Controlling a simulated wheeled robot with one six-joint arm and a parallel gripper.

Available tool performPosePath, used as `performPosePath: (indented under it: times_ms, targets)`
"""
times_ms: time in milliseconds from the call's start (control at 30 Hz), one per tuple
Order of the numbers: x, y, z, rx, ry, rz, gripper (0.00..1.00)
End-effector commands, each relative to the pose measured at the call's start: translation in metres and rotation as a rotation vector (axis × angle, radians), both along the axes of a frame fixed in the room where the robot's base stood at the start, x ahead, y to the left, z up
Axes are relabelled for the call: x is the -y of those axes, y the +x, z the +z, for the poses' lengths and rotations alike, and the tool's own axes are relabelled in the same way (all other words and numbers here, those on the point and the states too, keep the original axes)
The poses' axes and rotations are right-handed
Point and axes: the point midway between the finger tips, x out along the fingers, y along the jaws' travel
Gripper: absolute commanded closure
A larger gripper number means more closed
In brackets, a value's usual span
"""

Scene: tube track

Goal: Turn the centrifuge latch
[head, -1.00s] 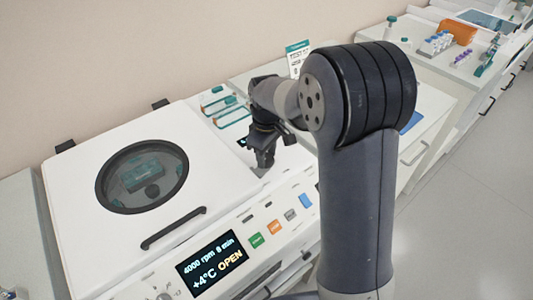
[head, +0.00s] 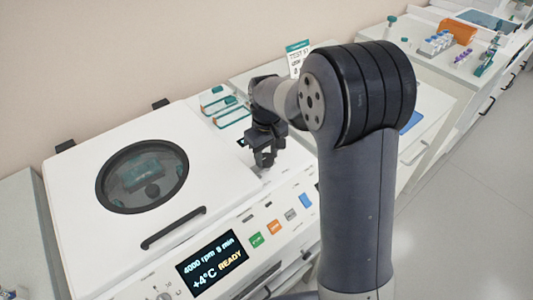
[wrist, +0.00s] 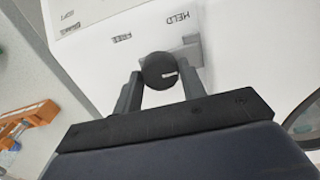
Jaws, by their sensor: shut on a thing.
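The centrifuge (head: 80,195) has a white lid with a round dark window (head: 142,177), and the lid is down. Its display (head: 212,263) reads READY. In the wrist view the latch knob (wrist: 158,71) is round and black with a short white mark, beside a grey piece (wrist: 185,52). The labels FREE (wrist: 122,38) and HELD (wrist: 176,17) are printed near it. My gripper (wrist: 160,82) is shut on the knob, one finger on each side. In the head view my gripper (head: 264,157) is at the lid's right side, and the knob is hidden there.
A black handle (head: 173,228) runs along the lid's front edge. Coloured buttons (head: 274,227) line the front panel. A rack with teal parts (head: 220,104) stands behind my gripper. An orange holder (wrist: 28,120) shows at left in the wrist view.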

Motion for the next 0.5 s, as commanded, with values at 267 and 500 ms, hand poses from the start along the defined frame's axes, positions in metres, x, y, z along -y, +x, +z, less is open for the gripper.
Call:
performPosePath:
  times_ms: [267,500]
  targets:
    - [0.0,0.0002,0.0004,0.001,0.001,-0.002,0.49]
    - [-0.0001,0.0001,0.0002,0.001,0.001,-0.001,0.39]
